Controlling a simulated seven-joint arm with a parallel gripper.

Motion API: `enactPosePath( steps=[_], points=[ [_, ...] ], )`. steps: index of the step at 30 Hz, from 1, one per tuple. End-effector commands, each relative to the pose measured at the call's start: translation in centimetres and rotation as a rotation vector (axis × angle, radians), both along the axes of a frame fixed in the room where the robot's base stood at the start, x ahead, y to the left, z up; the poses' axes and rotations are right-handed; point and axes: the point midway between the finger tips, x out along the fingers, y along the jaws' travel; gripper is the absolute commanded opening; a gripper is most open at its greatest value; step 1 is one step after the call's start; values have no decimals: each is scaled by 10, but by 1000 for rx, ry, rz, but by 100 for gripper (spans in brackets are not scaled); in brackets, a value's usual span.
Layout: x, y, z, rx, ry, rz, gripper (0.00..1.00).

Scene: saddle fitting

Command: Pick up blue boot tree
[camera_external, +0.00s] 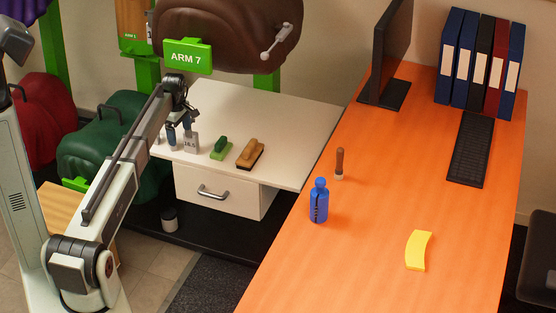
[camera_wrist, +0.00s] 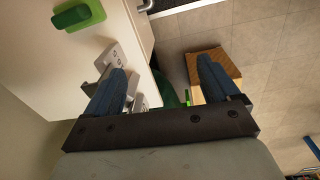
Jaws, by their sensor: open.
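I see nothing I can clearly identify as a blue boot tree. A blue bottle-shaped object (camera_external: 319,203) with a dark strip stands upright on the orange desk, well to the right of my gripper. A small blue piece (camera_wrist: 312,148) is cut off at the right edge of the wrist view; I cannot tell what it is. My gripper (camera_external: 180,139) is over the left part of the white table. In the wrist view its blue fingers (camera_wrist: 163,85) are wide apart with nothing held. A pale block marked 18.0 (camera_external: 191,144) is close beside the fingers.
A green brush (camera_external: 220,149) and a wooden brush (camera_external: 250,154) lie on the white table (camera_external: 290,130). The orange desk (camera_external: 370,205) holds a brown-handled tool (camera_external: 340,163), a yellow curved piece (camera_external: 418,250), monitor, keyboard and binders. A brown saddle (camera_external: 225,35) hangs above the table.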

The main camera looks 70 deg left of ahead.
Motion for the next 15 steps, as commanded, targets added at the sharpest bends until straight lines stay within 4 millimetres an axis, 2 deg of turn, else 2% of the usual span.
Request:
enactPosePath(
  steps=[1,4,6,15],
  points=[
    [-2,-24,-1,5,2,-76,88],
    [7,-57,2,20,2,-234,88],
    [20,-77,10,36,-1,-338,88],
    [87,-143,52,84,-9,-662,88]
  ],
)
